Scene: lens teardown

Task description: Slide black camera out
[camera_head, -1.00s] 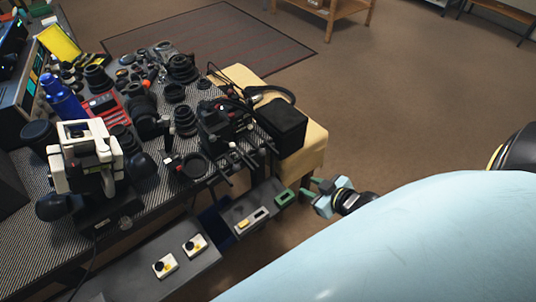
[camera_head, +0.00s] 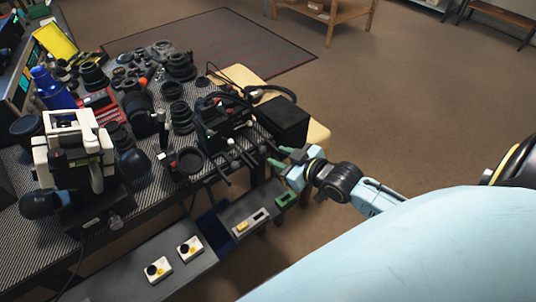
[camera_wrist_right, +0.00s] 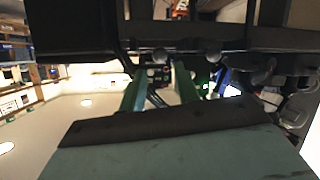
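My right gripper (camera_head: 278,157) reaches in from the right on its light blue arm. Its two green fingers are apart and hold nothing visible, pointing at the table's right edge near a black device with cables and rods (camera_head: 225,118). In the right wrist view the green fingers (camera_wrist_right: 160,88) stand apart below a dark horizontal edge. A black box (camera_head: 285,122) sits at the table's right end. Which dark item is the black camera I cannot tell among the many black lenses and bodies. My left gripper is not in view.
A white-framed device with black knobs (camera_head: 75,152) stands on the crowded table's left. Below the front edge, a grey surface (camera_head: 135,272) carries two small white-and-black units (camera_head: 158,269). Floor is clear on the right.

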